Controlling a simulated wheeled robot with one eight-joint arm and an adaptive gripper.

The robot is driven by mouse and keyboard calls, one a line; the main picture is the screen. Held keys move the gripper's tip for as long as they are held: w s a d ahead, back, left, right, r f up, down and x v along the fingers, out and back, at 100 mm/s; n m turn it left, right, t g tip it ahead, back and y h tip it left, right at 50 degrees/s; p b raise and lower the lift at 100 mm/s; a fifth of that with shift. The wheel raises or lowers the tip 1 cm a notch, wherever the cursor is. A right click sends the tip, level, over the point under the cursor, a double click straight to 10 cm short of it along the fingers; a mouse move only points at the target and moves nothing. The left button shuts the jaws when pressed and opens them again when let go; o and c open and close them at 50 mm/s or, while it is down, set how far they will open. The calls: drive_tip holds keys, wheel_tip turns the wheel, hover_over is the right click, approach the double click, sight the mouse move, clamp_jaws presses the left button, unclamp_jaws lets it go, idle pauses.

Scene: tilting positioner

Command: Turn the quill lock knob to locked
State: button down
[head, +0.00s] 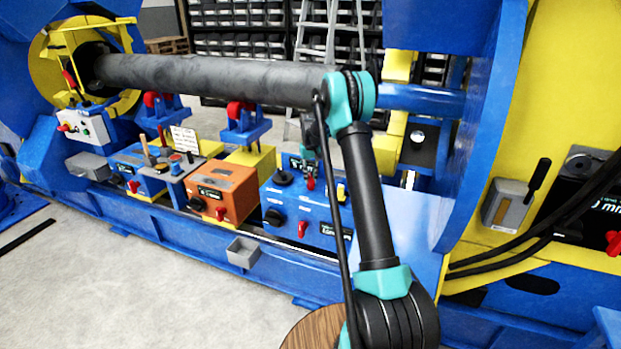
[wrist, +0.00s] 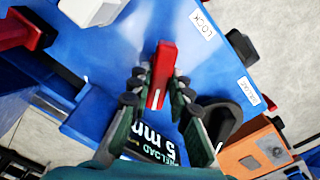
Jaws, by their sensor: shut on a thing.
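The red knob (wrist: 165,62) stands on a blue face (wrist: 110,45) in the wrist view, its long side nearly upright in the picture. A white line marks its lower end. A LOCK label (wrist: 202,24) lies to its upper right and a second, hard-to-read label (wrist: 249,91) to its right. My gripper (wrist: 158,86) is shut on the knob, one green finger on each side. In the head view, my gripper (head: 309,152) points down at the blue box (head: 278,208), with red (head: 310,184) just below it.
A display panel (wrist: 155,143) and a black knob (wrist: 223,113) sit close to my fingers. An orange box (head: 222,188) stands left of the blue box. A long grey shaft (head: 210,78) runs above the boxes. Open floor (head: 130,280) lies in front.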

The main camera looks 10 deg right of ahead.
sight(311, 177)
drive_tip(key=m, duration=0.6)
drive_tip(key=shift+m, duration=0.3)
idle(0.4)
drive_tip(key=c, duration=1.4)
unclamp_jaws()
drive_tip(key=shift+r, duration=0.1)
wheel_tip(311, 177, up, 12)
